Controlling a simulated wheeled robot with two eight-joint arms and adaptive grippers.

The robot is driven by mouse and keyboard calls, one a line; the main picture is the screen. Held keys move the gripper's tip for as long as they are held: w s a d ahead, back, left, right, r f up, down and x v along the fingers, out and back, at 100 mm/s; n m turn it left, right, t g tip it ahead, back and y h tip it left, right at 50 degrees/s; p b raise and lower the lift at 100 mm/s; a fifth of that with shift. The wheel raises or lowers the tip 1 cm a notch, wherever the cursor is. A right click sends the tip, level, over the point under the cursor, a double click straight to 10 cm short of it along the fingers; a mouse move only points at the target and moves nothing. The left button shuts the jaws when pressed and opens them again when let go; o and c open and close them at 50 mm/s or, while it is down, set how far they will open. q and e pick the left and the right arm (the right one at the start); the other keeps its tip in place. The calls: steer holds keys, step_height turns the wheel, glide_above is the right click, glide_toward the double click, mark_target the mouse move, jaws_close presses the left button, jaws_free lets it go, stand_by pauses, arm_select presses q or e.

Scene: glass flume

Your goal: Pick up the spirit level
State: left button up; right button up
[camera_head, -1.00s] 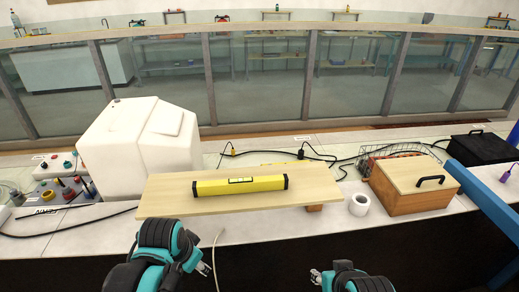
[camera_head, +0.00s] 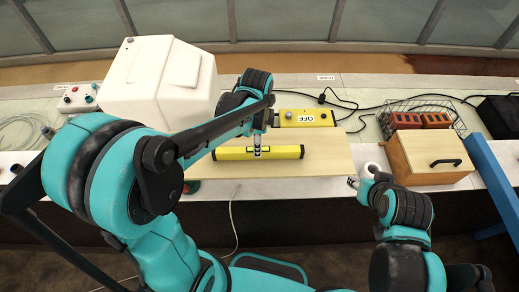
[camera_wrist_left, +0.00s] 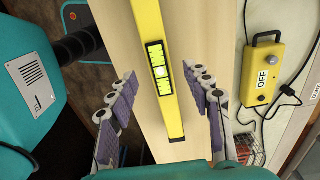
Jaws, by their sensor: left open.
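The yellow spirit level (camera_head: 283,152) with black end caps lies flat on a pale wooden board (camera_head: 325,160) on the bench. It also shows in the left wrist view (camera_wrist_left: 155,62), where its vial window faces the camera. My left gripper (camera_head: 257,147) is over the middle of the level, its arm reaching across from the left. In the left wrist view my left gripper (camera_wrist_left: 163,98) is open, with one finger on each side of the level and visible gaps between. My right gripper (camera_head: 353,182) is at the bench's front edge, right of the level; its jaws are too small to judge.
A yellow box marked OFF (camera_head: 303,118) with a black cable sits behind the board. A white tank (camera_head: 150,85) stands at left.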

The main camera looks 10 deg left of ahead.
arm_select(q)
step_height(320, 180, down, 5)
steer(key=shift+w+d+r, duration=0.1)
steer(key=shift+r, duration=0.05)
steer(key=shift+c, duration=0.3)
jaws_close()
steer(key=shift+r, duration=0.15)
